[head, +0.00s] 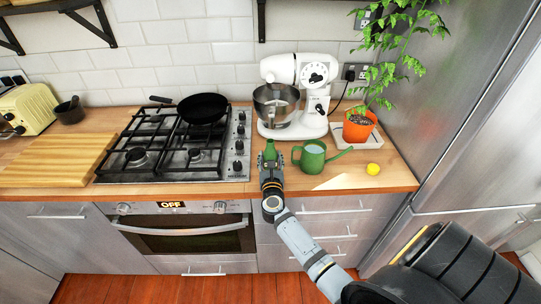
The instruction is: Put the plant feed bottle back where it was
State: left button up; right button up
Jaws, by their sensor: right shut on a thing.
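The plant feed bottle (270,151) is small and green. It stands upright at the counter's front, right of the hob. My right gripper (271,168) is shut on it from the front and hides its lower part. I cannot tell whether the bottle touches the counter. A green watering can (312,158) stands just right of the bottle, its spout pointing right. A plant in an orange pot (359,127) stands on a pale tray (343,139) at the back right. My left gripper is not in view.
A white stand mixer (306,118) stands behind the bottle. The gas hob (220,160) with a black pan (203,107) is to the left. A yellow lemon (373,169) lies right of the can. The steel fridge (450,120) bounds the right. Counter is clear between can and lemon.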

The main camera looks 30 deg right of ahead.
jog(key=shift+f, duration=0.15)
jog(key=o, duration=1.4)
jog(key=shift+r, duration=0.2)
jog(key=b+v, duration=0.2)
jog(key=v, duration=0.9)
jog(key=shift+s+f, duration=0.1)
jog(key=shift+s, duration=0.05)
jog(key=shift+s+a, duration=0.2)
jog(key=shift+s, duration=0.15)
